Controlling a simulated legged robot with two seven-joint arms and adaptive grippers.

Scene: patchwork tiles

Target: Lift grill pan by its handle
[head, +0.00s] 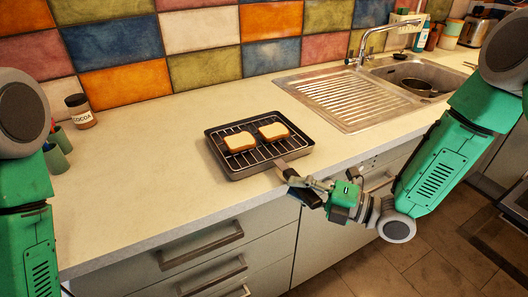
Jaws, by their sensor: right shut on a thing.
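The grill pan (214,151) is a dark rectangular pan with a wire rack, lying on the light worktop near its front edge. Two slices of bread, a left one (240,142) and a right one (274,131), lie on the rack. The pan's handle (283,167) points toward the front edge. My right gripper (300,186) is shut on the handle at its outer end, and its fingers hide part of it. I cannot tell any gap between pan and worktop. My left arm shows at the left edge, but its gripper is out of view.
A sink with a ribbed drainer (345,100) lies to the right of the pan, under a tap (372,42). A cocoa jar (80,111) and green cups (59,138) stand at the left. The worktop (140,170) left of the pan is clear. Drawers with handles (200,245) are below.

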